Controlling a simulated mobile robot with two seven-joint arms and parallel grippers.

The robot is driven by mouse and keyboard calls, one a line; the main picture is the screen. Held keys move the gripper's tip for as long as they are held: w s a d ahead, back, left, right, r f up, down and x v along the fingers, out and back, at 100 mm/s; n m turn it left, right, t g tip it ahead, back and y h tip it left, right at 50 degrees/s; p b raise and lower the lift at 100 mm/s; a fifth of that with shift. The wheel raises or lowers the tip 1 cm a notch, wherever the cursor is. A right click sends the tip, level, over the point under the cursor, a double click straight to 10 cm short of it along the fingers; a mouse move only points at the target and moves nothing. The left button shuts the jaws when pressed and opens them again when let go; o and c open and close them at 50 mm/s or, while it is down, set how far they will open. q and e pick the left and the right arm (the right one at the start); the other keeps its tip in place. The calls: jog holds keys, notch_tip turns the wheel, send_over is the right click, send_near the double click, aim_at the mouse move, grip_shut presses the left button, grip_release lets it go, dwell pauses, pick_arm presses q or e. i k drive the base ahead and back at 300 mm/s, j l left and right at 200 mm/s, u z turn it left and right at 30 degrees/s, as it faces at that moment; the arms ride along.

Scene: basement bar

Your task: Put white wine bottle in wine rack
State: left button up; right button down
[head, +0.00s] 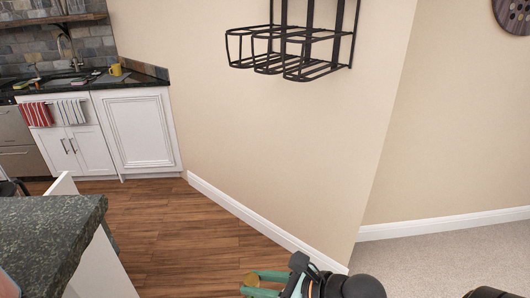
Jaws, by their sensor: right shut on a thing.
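The wine rack (290,52) is a black metal wire frame fixed to the beige wall at the top middle, with open basket-like slots. Its upper part is cut off by the picture's edge, and the slots in view look empty. My right gripper (258,283) is at the bottom middle, well below the rack. The rest of the bottle is hidden or below the picture. My left gripper is not in view.
A dark stone counter (50,225) stands at the lower left. White cabinets (140,135) with a dark worktop, a sink and a yellow mug (115,70) are at the back left. The wooden floor (190,235) between is clear. A wall corner juts out right of the rack.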

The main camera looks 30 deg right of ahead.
aim_at(243, 64)
jog(key=l+z, duration=0.2)
jog(key=i+l+z, duration=0.15)
jog(key=l, duration=0.15)
jog(key=i+l+z, duration=0.45)
jog(key=i+j+z, duration=0.1)
jog(key=i+z, duration=0.4)
jog(key=i+j+z, duration=0.45)
jog(key=j, duration=0.15)
jog(key=i+j+z, duration=0.25)
jog(key=j+z, duration=0.3)
jog(key=j, duration=0.25)
jog(key=j+z, duration=0.3)
jog(key=j, duration=0.2)
jog(key=k+j+z, duration=0.25)
jog(key=j, duration=0.25)
jog(key=i+j, duration=0.05)
